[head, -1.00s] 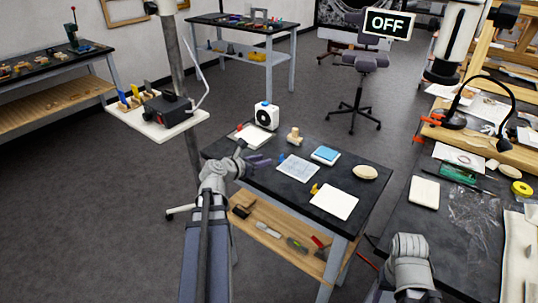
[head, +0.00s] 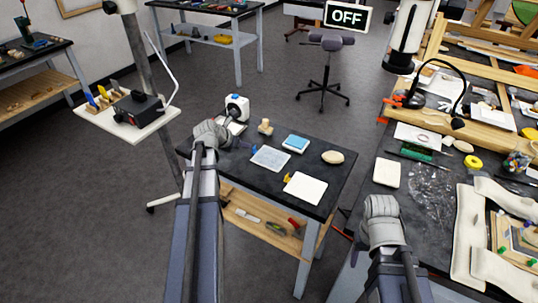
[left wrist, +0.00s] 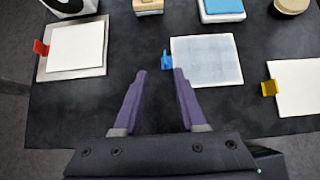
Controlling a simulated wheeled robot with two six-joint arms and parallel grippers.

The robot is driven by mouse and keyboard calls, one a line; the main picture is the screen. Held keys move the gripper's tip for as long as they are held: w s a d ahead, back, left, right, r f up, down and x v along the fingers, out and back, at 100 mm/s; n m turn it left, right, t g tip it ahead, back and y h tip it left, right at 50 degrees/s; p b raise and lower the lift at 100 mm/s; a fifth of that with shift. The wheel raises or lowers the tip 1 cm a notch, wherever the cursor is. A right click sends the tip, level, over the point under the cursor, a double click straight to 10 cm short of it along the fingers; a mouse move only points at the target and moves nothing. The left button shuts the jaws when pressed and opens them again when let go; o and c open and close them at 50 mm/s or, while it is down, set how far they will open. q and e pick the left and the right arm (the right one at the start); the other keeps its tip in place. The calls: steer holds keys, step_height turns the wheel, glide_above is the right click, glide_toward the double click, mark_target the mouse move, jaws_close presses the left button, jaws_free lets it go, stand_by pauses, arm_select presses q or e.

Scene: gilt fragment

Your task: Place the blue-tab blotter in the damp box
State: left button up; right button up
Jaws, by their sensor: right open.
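The blue-tab blotter (left wrist: 208,60) is a pale, bluish mottled square lying flat on the dark table; in the head view it (head: 270,158) lies near the table's middle. Its blue tab (left wrist: 166,60) sticks out at its left edge. My left gripper (left wrist: 160,73) is open and empty, its purple fingertips just short of the tab, one on each side in the picture. A white block with a blue top (head: 295,143) sits behind the blotter; I cannot tell whether it is the damp box. My right arm's grey end (head: 382,210) shows at lower right, its fingers hidden.
A red-tab white pad (left wrist: 78,46) lies left on a grey plate; a yellow-tab white pad (left wrist: 300,85) lies right. A white device (head: 236,107), a wooden piece (head: 265,127) and a pale oval (head: 333,157) stand around. A cluttered bench (head: 385,172) is at right.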

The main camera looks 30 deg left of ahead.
mark_target(268, 155)
arm_select(q)
steer(key=shift+d+b+x, duration=0.2)
steer(key=shift+b+x, duration=1.2)
steer(key=shift+x, duration=0.55)
steer(key=shift+d+b+x, duration=0.2)
steer(key=shift+b+x, duration=1.15)
steer(key=shift+x, duration=0.65)
steer(key=shift+s, duration=0.15)
jaws_close()
